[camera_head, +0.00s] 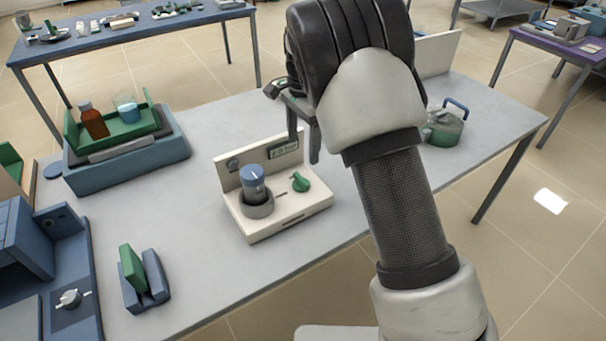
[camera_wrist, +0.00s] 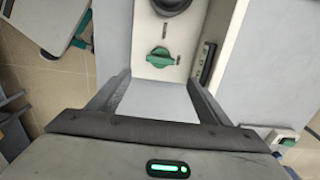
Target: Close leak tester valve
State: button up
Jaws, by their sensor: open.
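The leak tester (camera_head: 290,215) is a cream box with an upright back panel, standing on the grey table. Its green valve knob (camera_head: 300,182) is on the top face, right of a dark round cup holding a blue-capped jar (camera_head: 253,180). In the wrist view the green knob (camera_wrist: 160,57) lies crosswise, with a short dark mark beyond it and part of the dark cup at the top edge. My gripper (camera_head: 304,150) is open and empty, above and behind the knob in the head view. In the wrist view the knob is just beyond my fingertips (camera_wrist: 160,88), apart from them.
The tester's back panel with a display (camera_head: 284,150) stands close to my fingers. A green pot (camera_head: 445,126) is to the right. A blue tray with bottles (camera_head: 125,160) and a small green-and-blue holder (camera_head: 145,280) are left. The table between is clear.

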aim_at(301, 182)
notch_tip(301, 182, down, 11)
jog(key=shift+b, duration=0.4)
jog(key=c, duration=1)
jog(key=shift+c, duration=0.2)
